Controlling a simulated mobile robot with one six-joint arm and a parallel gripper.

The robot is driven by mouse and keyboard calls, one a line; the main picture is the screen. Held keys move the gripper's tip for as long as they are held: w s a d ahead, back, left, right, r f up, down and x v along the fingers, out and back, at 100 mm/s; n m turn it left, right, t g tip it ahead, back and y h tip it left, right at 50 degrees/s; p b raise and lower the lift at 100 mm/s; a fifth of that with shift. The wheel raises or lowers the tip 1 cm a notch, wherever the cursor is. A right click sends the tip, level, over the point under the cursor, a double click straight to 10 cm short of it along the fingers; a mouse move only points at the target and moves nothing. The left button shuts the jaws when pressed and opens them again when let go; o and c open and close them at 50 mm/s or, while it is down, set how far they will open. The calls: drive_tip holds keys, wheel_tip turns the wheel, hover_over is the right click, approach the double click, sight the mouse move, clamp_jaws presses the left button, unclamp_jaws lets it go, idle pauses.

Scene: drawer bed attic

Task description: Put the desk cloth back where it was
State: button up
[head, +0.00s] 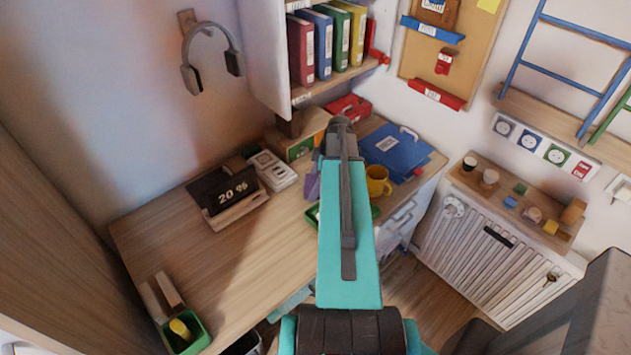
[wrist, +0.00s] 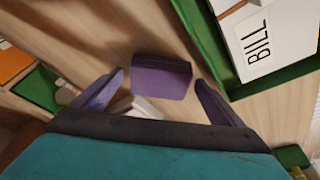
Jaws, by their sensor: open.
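A purple folded piece that looks like the desk cloth (wrist: 162,77) lies on the wooden desk in the wrist view, ahead of and between my fingertips. My gripper (wrist: 160,84) is open, with one purple-grey finger on each side of the view. I see no contact between the fingers and the cloth. A small white object (wrist: 140,107) lies nearer, between the fingers, partly hidden by my gripper's body. In the head view, a purple patch (head: 312,186) shows left of my arm; I cannot tell whether it is cloth or finger. My arm hides the rest there.
A green tray (wrist: 222,70) with a paper marked BILL is close on the right. A yellow mug (head: 378,181) and blue folder (head: 396,148) stand right of my arm. A 20 % display (head: 231,192) stands left. The desk's front left (head: 215,275) is mostly clear.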

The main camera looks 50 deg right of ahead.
drive_tip(key=b+v, duration=0.3)
drive_tip(key=v, duration=0.9)
idle(0.4)
drive_tip(key=shift+a+r, duration=0.1)
drive_tip(key=shift+r, duration=0.05)
idle(0.6)
